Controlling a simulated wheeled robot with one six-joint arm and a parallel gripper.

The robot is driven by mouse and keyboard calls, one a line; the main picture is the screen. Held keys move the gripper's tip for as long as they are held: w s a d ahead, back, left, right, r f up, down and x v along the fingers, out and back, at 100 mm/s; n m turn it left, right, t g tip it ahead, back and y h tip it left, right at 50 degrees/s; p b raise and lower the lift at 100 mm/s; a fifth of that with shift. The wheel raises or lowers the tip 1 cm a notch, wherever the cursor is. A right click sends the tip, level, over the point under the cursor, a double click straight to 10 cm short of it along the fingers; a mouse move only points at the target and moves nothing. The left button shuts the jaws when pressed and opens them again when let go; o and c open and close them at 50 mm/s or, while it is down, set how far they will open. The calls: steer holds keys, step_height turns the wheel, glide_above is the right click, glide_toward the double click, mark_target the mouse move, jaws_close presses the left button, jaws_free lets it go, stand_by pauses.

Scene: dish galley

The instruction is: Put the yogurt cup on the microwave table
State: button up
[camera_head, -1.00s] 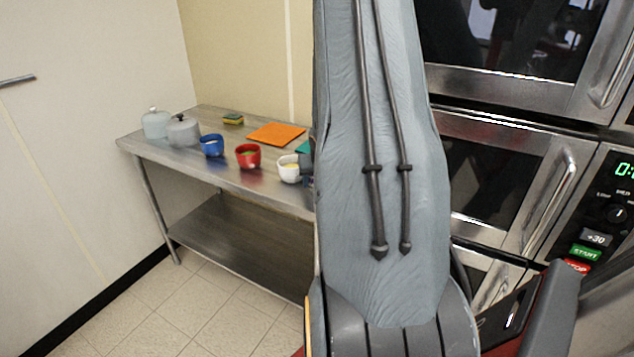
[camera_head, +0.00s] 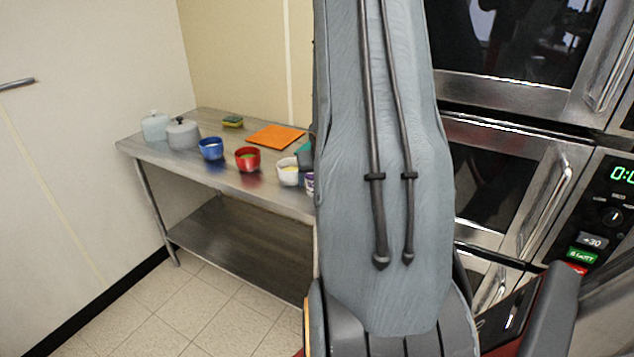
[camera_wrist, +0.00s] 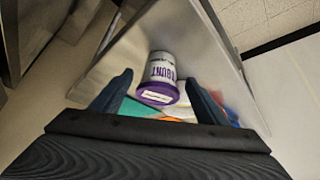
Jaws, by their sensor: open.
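The yogurt cup (camera_wrist: 160,75) is white with dark lettering and a purple rim. In the wrist view it appears between the fingers of my open gripper (camera_wrist: 158,82), with no clear contact. In the head view only a sliver of the cup (camera_head: 310,184) shows at the right of the steel table (camera_head: 262,197), beside my arm. My arm hides the rest of the cup and the gripper there. I cannot tell whether this table is the microwave table.
A white bowl (camera_head: 288,177), red bowl (camera_head: 247,163) and blue bowl (camera_head: 211,153) stand along the table's front. Behind are an orange mat (camera_head: 276,136), a sponge (camera_head: 233,121) and grey lidded pots (camera_head: 183,138). Stacked microwaves (camera_head: 540,150) stand at the right.

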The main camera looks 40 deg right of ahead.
steer(key=p+v, duration=0.3)
steer(key=v, duration=0.6)
steer(key=a+r+n+g+y, duration=0.1)
steer(key=a+r+n, duration=0.15)
steer(key=a, duration=1.65)
steer(key=s+a+n+g+y, duration=0.1)
steer(key=s+a, duration=0.3)
steer(key=a, duration=0.5)
steer(key=s+a+n+g+y, duration=0.1)
steer(key=s+a+n, duration=0.2)
steer(key=a, duration=0.6)
steer(key=shift+s+r+y, duration=0.3)
steer(key=shift+s+r, duration=0.05)
steer(key=shift+s, duration=0.4)
step_height(320, 180, down, 8)
steer(key=g+b, duration=0.1)
steer(key=b, duration=0.6)
steer(key=shift+r, duration=0.2)
